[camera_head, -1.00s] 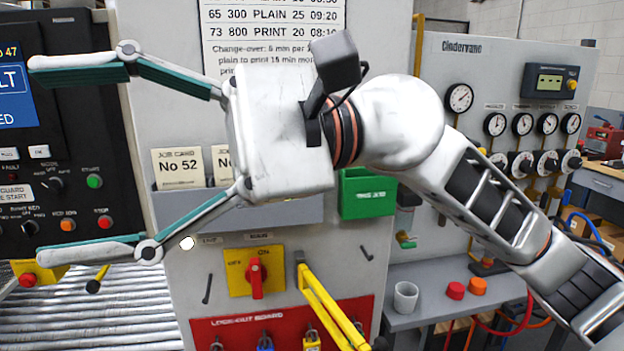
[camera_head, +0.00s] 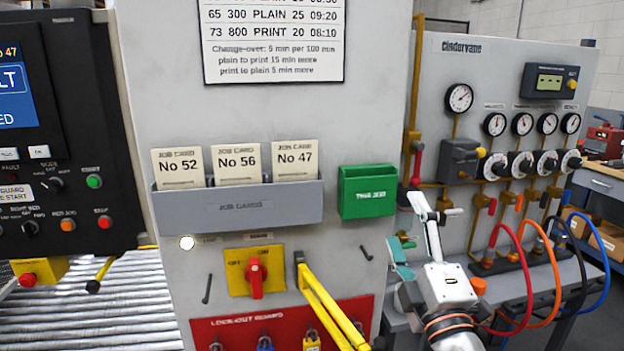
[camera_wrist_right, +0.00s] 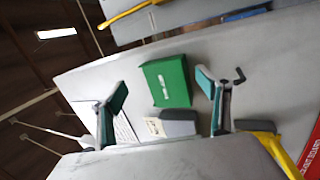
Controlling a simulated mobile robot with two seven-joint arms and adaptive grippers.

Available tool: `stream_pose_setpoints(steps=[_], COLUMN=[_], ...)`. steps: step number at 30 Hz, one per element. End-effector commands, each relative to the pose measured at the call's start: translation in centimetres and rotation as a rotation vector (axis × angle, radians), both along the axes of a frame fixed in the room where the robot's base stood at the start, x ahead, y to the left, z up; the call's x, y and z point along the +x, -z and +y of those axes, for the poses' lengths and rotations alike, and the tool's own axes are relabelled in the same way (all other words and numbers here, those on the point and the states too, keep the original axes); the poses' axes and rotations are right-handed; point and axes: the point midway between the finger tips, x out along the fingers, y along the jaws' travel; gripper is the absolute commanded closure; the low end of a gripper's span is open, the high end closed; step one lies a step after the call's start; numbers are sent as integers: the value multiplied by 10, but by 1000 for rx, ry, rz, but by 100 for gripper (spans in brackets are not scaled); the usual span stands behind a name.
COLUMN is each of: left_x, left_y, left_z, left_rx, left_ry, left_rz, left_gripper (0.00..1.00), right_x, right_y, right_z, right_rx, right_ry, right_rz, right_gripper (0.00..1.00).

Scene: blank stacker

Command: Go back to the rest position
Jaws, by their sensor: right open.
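My right gripper (camera_head: 415,238) is low at the right of the head view, in front of the gauge panel's bench. Its two fingers are spread apart with nothing between them. In the right wrist view the same open fingers (camera_wrist_right: 165,108) stand either side of the green box (camera_wrist_right: 168,82), which lies beyond them. My left gripper shows in neither view. The grey card rack (camera_head: 240,207) holds three job cards, No 52 (camera_head: 180,168), No 56 (camera_head: 237,163) and No 47 (camera_head: 295,160). The green box (camera_head: 367,192) is fixed to the right of the rack.
A control panel (camera_head: 60,150) stands at the left above a roller conveyor (camera_head: 110,310). A yellow bar (camera_head: 325,305) juts out below the rack, beside a red lock-out board (camera_head: 235,328). The gauge panel (camera_head: 480,70) and looped coloured hoses (camera_head: 525,270) are at the right.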

Motion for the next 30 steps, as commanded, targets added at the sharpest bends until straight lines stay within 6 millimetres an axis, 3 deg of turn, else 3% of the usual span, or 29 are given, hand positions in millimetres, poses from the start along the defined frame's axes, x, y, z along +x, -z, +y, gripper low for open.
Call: stream_pose_setpoints(steps=[1, 5, 8, 12, 15, 21, 30], left_x=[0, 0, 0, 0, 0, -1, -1], left_y=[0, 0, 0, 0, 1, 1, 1], left_z=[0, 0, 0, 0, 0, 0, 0], left_rx=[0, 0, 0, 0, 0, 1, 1], left_ry=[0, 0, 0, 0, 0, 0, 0], left_rz=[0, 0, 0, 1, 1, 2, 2], left_gripper=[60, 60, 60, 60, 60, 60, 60], right_x=[-2, -17, -39, -85, -120, -174, -244], right_y=[34, 113, 172, 248, 287, 334, 375], right_z=[-17, -58, -87, -124, -144, -170, -196], right_rx=[50, 174, 262, 365, 421, 485, 538], right_ry=[30, 116, 191, 313, 393, 511, 656], right_rz=[93, 311, 470, 676, 790, 938, 1093], right_gripper=[24, 24, 24, 24, 24, 24, 24])
